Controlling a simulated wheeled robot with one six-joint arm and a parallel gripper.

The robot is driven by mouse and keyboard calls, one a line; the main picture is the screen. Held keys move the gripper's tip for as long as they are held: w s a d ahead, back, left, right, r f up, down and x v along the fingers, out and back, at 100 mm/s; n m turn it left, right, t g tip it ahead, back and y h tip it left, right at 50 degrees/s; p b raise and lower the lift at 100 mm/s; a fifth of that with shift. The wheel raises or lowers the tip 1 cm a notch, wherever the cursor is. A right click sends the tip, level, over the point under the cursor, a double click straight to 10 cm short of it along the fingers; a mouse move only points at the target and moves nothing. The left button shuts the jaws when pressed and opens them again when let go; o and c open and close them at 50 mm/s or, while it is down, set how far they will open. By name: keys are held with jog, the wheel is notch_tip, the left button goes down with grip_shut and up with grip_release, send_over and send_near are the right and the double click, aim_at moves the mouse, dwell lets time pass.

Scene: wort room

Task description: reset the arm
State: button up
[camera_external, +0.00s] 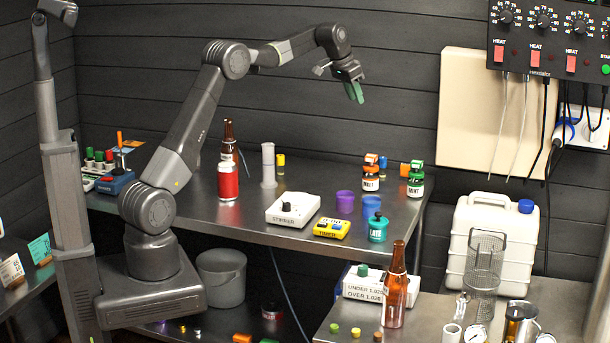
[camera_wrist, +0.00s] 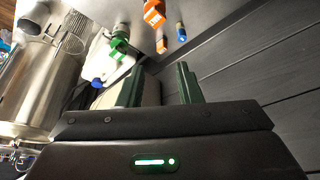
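My arm reaches up and to the right above the steel table in the external view, with its elbow raised. My gripper (camera_external: 354,91) hangs in the air above the table's back right part, fingers pointing down. In the wrist view its two dark green fingers (camera_wrist: 158,82) stand apart with nothing held between them. It touches no object.
The steel table (camera_external: 250,222) holds a red can (camera_external: 228,181), a brown bottle (camera_external: 228,143), a stirrer (camera_external: 293,209), a yellow timer (camera_external: 332,228) and purple cups (camera_external: 344,203). A heater control panel (camera_external: 550,40) hangs at right. A white jerrycan (camera_external: 520,240) stands on the lower bench.

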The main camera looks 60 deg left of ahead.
jog(key=w+d+m, duration=0.1)
jog(key=w+d, duration=0.3)
jog(key=d, duration=0.9)
jog(key=shift+m+h, duration=0.3)
jog(key=shift+m, duration=0.1)
dwell(0.4)
